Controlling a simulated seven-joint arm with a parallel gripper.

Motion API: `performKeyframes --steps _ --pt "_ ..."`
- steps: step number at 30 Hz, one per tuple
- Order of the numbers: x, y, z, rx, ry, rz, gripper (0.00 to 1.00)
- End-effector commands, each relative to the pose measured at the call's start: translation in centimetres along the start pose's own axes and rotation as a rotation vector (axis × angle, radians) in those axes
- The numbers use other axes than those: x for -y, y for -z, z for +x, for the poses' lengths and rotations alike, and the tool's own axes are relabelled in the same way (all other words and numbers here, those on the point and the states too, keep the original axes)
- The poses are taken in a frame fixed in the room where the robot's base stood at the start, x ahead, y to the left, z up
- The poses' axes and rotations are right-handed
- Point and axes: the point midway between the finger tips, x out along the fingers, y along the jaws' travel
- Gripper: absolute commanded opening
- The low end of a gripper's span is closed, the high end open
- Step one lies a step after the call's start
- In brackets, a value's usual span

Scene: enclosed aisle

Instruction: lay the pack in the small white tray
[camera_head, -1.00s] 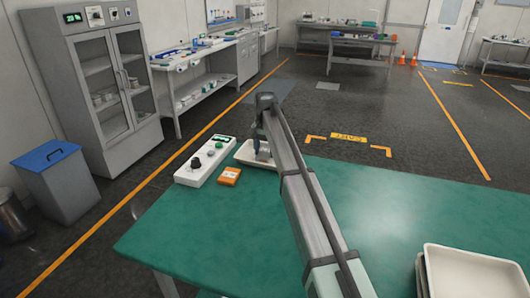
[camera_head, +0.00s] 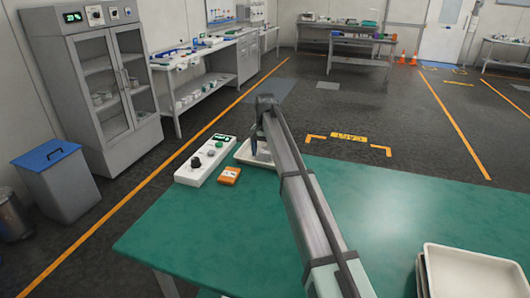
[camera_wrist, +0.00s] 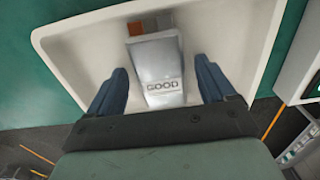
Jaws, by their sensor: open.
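The small white tray (camera_head: 243,155) sits on the far edge of the green table, partly hidden behind my arm. The wrist view looks down into this tray (camera_wrist: 78,55). A silvery-white pack (camera_wrist: 160,65) marked "GOOD" is inside the tray's rim in that view, between my fingers. My gripper (camera_wrist: 162,82) is open, with one blue finger on each side of the pack and a gap visible on both sides. In the head view my gripper (camera_head: 261,150) is at the tray, and the pack is mostly hidden there.
A white control box (camera_head: 205,160) with knobs and an orange box (camera_head: 229,176) stand left of the small tray. A larger white tray (camera_head: 425,262) is at the table's near right. The table's middle right is clear.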

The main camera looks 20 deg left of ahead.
Motion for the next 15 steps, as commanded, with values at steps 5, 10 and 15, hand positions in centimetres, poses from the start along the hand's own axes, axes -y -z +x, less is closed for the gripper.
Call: performKeyframes --steps 5,10,15 --pt "0.1 0.1 -1.2 -0.002 0.001 0.000 0.83" --pt "0.1 0.1 -4.1 -0.002 0.001 0.000 0.83" --pt "0.1 0.1 -7.3 -0.002 0.001 0.000 0.83"
